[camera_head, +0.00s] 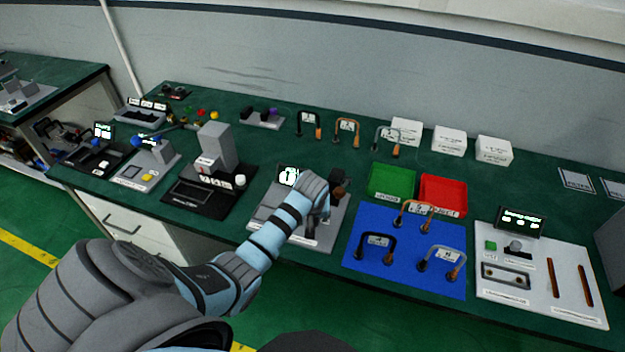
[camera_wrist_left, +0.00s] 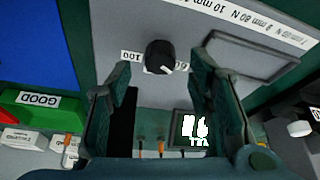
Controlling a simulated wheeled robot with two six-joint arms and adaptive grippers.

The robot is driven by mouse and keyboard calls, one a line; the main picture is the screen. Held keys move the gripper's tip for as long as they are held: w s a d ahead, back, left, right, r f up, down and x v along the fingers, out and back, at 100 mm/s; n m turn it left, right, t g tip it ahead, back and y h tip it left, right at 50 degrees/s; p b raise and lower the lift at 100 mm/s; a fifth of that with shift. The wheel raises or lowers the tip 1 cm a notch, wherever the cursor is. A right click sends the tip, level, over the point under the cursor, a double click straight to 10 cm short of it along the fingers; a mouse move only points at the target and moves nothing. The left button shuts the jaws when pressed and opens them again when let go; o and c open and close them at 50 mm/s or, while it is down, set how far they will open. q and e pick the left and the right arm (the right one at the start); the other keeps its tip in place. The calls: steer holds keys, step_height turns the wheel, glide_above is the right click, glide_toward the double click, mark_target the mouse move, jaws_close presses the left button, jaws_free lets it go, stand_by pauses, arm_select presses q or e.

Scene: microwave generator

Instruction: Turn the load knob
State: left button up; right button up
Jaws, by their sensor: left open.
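The black load knob (camera_wrist_left: 160,56) sits on a grey panel (camera_wrist_left: 110,25) in the left wrist view, with a white pointer mark and a numbered scale strip beside it. My left gripper (camera_wrist_left: 166,62) is open, its two fingers on either side of the knob with visible gaps. I cannot tell how far the tips are above the panel. A lit display (camera_wrist_left: 191,129) is on the same device. In the head view my left gripper (camera_head: 337,190) is over the grey device (camera_head: 270,222), right of its display (camera_head: 289,176). My arm hides the knob there. My right gripper is not in view.
A blue mat (camera_head: 405,284) with several U-shaped parts lies right of the device, with green (camera_head: 391,181) and red (camera_head: 443,195) bins behind it. A black-based machine (camera_head: 195,198) stands left. A white panel (camera_head: 540,309) is at far right.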

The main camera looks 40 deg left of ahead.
arm_select(q)
steer(key=v, duration=0.9)
steer(key=shift+r, duration=0.25)
steer(key=shift+s, duration=0.1)
